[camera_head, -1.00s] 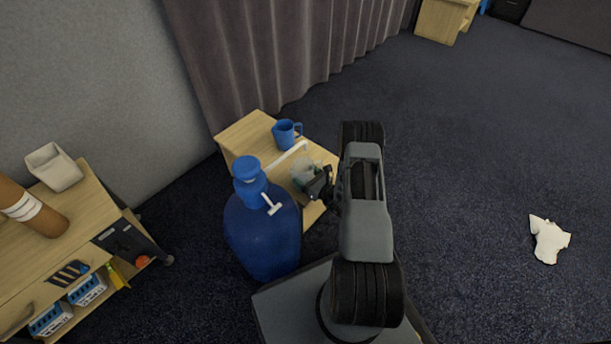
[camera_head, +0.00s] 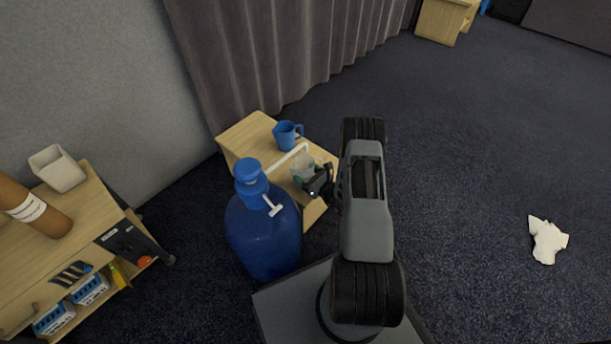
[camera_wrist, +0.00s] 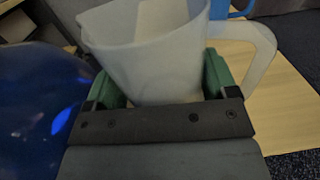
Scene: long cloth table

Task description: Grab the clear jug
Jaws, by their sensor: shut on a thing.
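The clear jug (camera_wrist: 155,55) is a translucent whitish vessel with a handle on its right in the wrist view. My gripper (camera_wrist: 160,90) has its green-padded fingers on both sides of the jug's body and is shut on it. In the head view the jug (camera_head: 303,168) is small and partly hidden by my gripper (camera_head: 318,180), over the small wooden table. I cannot tell whether its base touches the tabletop.
A large blue water bottle (camera_head: 263,235) with a pump stands close to the left of my gripper. A blue mug (camera_head: 287,135) sits behind the jug on the wooden table (camera_head: 245,135). A wooden shelf unit (camera_head: 85,215) is at the left. Open carpet lies to the right.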

